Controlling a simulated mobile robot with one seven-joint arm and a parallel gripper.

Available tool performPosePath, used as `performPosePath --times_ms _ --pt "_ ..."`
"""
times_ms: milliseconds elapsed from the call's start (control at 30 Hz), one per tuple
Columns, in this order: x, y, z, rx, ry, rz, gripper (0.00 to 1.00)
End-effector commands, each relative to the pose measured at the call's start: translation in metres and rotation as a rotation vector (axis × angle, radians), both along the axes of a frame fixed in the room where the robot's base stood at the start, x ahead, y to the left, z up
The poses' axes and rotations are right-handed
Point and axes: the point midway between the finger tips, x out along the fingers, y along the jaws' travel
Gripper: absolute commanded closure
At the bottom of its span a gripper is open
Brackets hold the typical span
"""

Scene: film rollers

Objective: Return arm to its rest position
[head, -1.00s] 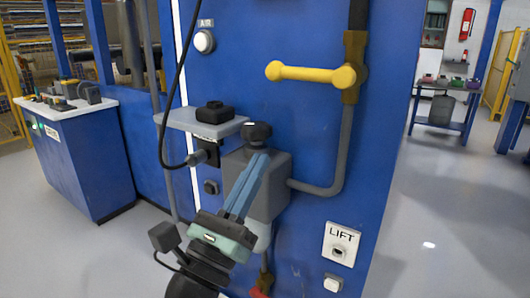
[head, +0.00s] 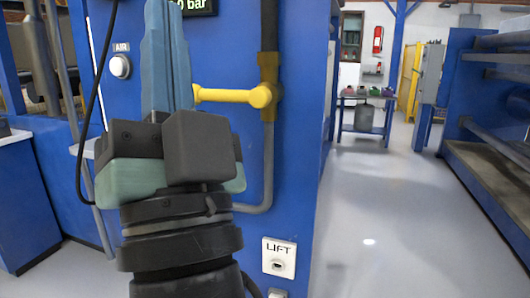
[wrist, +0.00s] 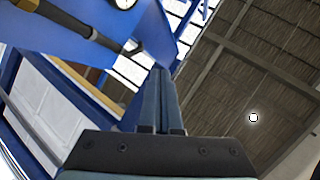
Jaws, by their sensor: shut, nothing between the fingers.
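My gripper (head: 167,45) stands upright in the head view, close to the camera, its blue-grey fingers pointing up. It is in front of the blue machine panel and hides part of it. In the wrist view the fingers (wrist: 160,100) are together with nothing between them. They point up toward the roof.
The blue panel (head: 300,130) carries a yellow lever handle (head: 235,96), a white AIR button (head: 120,67) and a LIFT plate (head: 279,257). A pressure display (head: 199,5) is at the top. Clear floor (head: 400,215) lies to the right, with a small table (head: 363,120) far back.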

Motion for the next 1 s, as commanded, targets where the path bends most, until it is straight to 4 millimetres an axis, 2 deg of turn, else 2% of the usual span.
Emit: performPosePath --times_ms 33,167,200,300,467,1000 --pt "-0.007 -0.017 0.007 -0.095 -0.006 -0.172 1.0" --pt "-0.021 -0.064 0.014 -0.312 0.035 -0.616 1.0" --pt "-0.028 -0.082 0.016 -0.366 0.058 -0.749 1.0" --pt "-0.024 -0.077 0.054 -0.368 0.063 -0.732 1.0" --pt "-0.023 -0.077 0.099 -0.367 0.064 -0.728 1.0" --pt "-0.022 -0.075 0.265 -0.366 0.065 -0.721 1.0"
